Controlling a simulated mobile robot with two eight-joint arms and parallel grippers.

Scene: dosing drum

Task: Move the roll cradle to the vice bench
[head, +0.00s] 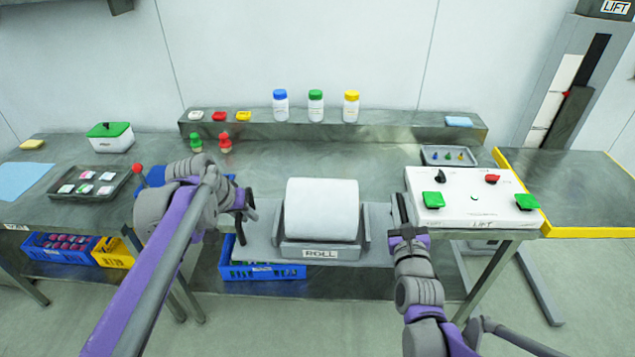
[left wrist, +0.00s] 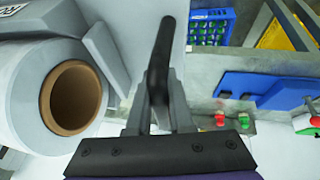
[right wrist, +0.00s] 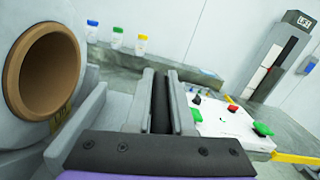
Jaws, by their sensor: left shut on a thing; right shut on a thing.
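The roll cradle (head: 320,251) is a grey tray with raised sides and a "ROLL" label, at the front of the middle bench. A thick white roll (head: 322,208) lies in it; its brown hollow core shows in both wrist views. My left gripper (head: 240,212) is shut on the cradle's dark left handle (left wrist: 160,60). My right gripper (head: 408,232) is shut on the dark right handle (head: 402,208). The cradle looks level; I cannot tell whether it touches the bench. A blue vice-like device (left wrist: 265,88) with a red knob (head: 137,169) is left of the cradle, partly hidden by my left arm.
A white lift control box (head: 470,197) stands close right of my right gripper. Bottles and small blocks line the rear shelf (head: 410,126). A side bench (head: 45,208) with a parts tray is at left. A blue crate (head: 232,268) sits below. A yellow-edged lift platform (head: 580,185) is at right.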

